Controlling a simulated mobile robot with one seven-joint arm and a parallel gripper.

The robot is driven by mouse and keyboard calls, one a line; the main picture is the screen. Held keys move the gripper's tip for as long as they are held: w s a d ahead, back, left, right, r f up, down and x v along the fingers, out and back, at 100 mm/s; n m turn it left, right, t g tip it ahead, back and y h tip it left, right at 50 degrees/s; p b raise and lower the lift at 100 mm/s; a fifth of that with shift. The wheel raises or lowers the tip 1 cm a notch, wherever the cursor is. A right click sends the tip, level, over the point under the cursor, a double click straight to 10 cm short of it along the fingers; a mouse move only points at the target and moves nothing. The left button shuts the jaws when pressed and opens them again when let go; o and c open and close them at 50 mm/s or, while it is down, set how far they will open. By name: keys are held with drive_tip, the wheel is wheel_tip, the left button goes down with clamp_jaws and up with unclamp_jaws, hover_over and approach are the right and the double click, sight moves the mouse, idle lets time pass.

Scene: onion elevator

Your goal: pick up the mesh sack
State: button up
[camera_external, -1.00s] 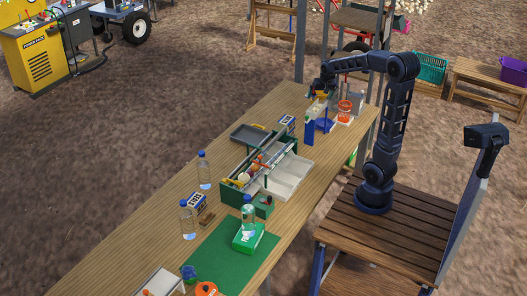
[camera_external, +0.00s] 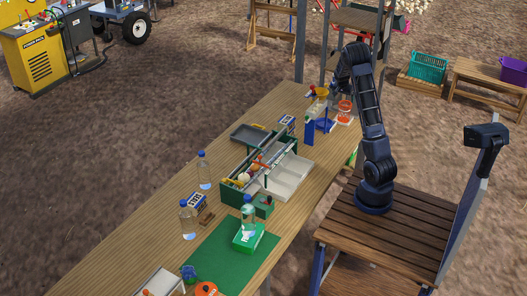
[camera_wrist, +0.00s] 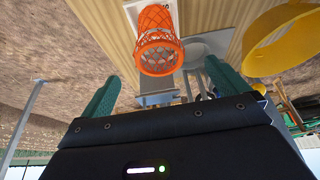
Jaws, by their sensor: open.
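An orange open-mesh thing (camera_wrist: 157,42), which looks like the mesh sack, stands at the top middle of the wrist view. In the external view the same orange mesh (camera_external: 345,106) stands near the far right end of the table. My gripper (camera_wrist: 161,72) is open. Its two green fingers are spread on either side of the lower part of the mesh in the picture, with nothing held. I cannot tell how far the mesh is from the fingertips. In the external view my gripper is mostly hidden behind the arm.
A yellow funnel-like thing (camera_wrist: 288,38) is close on the right of the wrist view; it also shows on the table (camera_external: 320,92). A blue-based item (camera_external: 325,125) stands beside the mesh. A green toolbox (camera_external: 262,170) and bottles (camera_external: 188,218) stand nearer on the wooden table (camera_external: 150,215).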

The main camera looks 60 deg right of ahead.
sight(345, 108)
drive_tip(key=shift+s+d+f, duration=0.2)
drive_tip(key=shift+d+f, duration=0.3)
drive_tip(key=shift+d, duration=0.05)
drive_tip(key=x, duration=1)
drive_tip(key=shift+f, duration=0.25)
drive_tip(key=c, duration=1.1)
